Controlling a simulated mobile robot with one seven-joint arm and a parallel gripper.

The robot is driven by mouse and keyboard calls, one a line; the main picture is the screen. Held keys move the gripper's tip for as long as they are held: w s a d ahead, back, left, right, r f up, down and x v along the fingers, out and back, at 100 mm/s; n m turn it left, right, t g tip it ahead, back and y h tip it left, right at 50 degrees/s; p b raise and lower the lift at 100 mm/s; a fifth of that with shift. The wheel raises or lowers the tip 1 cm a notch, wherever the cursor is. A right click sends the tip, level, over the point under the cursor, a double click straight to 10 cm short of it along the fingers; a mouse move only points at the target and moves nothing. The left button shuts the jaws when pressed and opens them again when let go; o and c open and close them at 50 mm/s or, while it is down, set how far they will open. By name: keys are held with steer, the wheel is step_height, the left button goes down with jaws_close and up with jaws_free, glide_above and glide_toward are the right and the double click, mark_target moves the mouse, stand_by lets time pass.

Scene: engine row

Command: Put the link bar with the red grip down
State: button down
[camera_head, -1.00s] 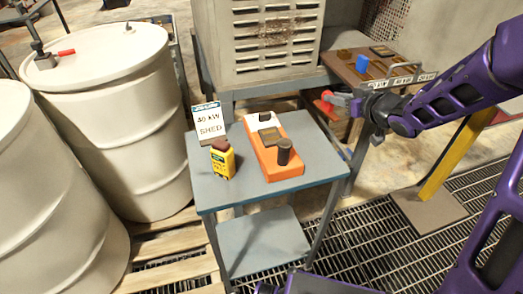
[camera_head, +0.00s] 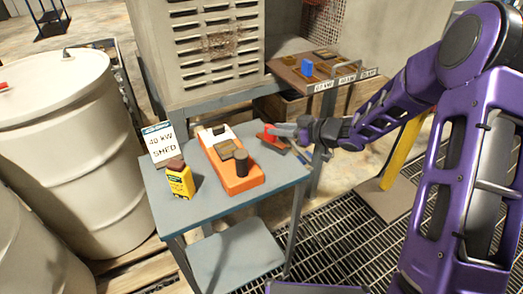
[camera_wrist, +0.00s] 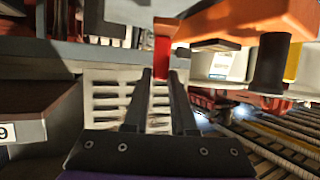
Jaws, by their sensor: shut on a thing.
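My gripper (camera_head: 283,130) is shut on the link bar, whose red grip (camera_head: 266,137) shows at the jaw tips in the head view. It is by the back right corner of the blue-grey cart top (camera_head: 270,190), right of the orange and white device. In the wrist view the red grip (camera_wrist: 162,52) stands between the two dark fingers (camera_wrist: 160,78). Most of the bar itself is hidden or too small to make out. I cannot tell whether it touches the cart top.
The orange device (camera_head: 238,183) with a dark knob stands mid-cart. A yellow bottle-like item (camera_head: 180,180) and a "40 kW SHED" sign (camera_head: 160,144) are left of it. A labelled wooden tray (camera_head: 291,73) with a blue piece lies behind. White drums (camera_head: 70,125) stand left.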

mark_target(277, 143)
steer(key=shift+f+b, duration=0.4)
steer(key=shift+f, duration=2.3)
steer(key=shift+f, duration=0.1)
steer(key=shift+f, duration=0.15)
steer(key=c, duration=0.7)
jaws_free()
steer(key=shift+c, duration=0.2)
steer(key=shift+r, duration=0.25)
steer(key=p+v, duration=0.1)
steer(key=v, duration=1.1)
steer(key=shift+f, duration=0.15)
